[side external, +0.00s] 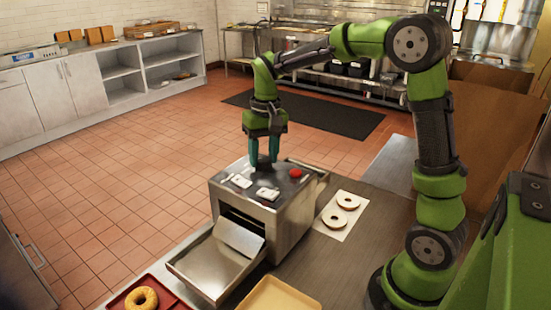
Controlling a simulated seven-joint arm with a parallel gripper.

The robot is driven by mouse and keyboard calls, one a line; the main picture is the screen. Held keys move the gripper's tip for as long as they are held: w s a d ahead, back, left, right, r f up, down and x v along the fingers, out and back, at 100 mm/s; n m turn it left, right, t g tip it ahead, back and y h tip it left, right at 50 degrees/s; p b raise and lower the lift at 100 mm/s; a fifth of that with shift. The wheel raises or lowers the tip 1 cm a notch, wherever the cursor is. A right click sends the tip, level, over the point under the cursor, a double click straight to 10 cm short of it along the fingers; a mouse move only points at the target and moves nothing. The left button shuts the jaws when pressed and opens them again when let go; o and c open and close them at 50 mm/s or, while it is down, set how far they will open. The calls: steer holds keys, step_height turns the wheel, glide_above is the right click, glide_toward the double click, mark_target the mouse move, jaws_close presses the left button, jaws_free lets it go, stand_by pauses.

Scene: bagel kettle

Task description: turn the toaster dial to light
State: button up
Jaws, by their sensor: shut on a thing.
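The toaster (290,225) is a steel box on the counter with its front tray (205,270) sticking out low on the left. On its top are a red knob or button (295,173) and two small pale plates (240,181), whose markings are too small to read. My gripper (264,165) points straight down at the back of the toaster top, behind the pale plates and left of the red knob. Its teal fingers are close together, shut on the dial, which they hide. The dial's setting cannot be read.
Two bagels (344,201) lie on a white sheet right of the toaster. A red tray (115,301) with a bagel (141,298) and a tan tray (280,296) sit in front. Bare steel counter (375,215) lies between the sheet and my arm.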

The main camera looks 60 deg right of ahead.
mark_target(267, 156)
steer(key=shift+n, duration=1.7)
steer(key=shift+w+r+n, duration=0.1)
steer(key=shift+n, duration=0.2)
steer(key=o, duration=1.1)
steer(key=shift+c, duration=0.2)
step_height(267, 156, up, 17)
steer(key=d, duration=0.1)
steer(key=shift+s, duration=0.2)
